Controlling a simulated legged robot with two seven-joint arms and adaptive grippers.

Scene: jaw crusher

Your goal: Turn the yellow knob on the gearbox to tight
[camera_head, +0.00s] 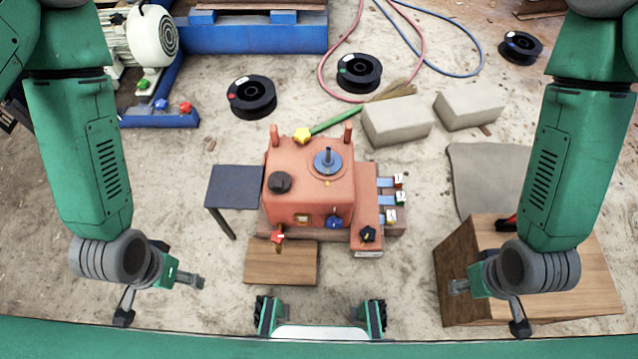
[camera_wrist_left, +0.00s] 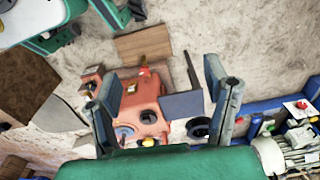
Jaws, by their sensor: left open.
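The gearbox (camera_head: 290,208) is an orange-red block standing on the sandy ground in the middle of the head view. The yellow knob (camera_head: 302,134) is a star-shaped knob at its far top edge; in the left wrist view the yellow knob (camera_wrist_left: 148,142) shows at the lower edge, partly cut off by the gripper body. My left gripper (camera_head: 160,298) is open and empty, left of and nearer than the gearbox, touching nothing. Its spread fingers also show in the left wrist view (camera_wrist_left: 165,100). My right gripper (camera_head: 488,306) is open and empty, over a wooden box at the right.
The gearbox also carries a red knob (camera_head: 278,236), a blue knob (camera_head: 334,222) and a black knob (camera_head: 368,234). A dark side plate (camera_head: 235,187) stands left of it. Grey blocks (camera_head: 397,121) lie behind right. The wooden box (camera_head: 458,262) stands at right.

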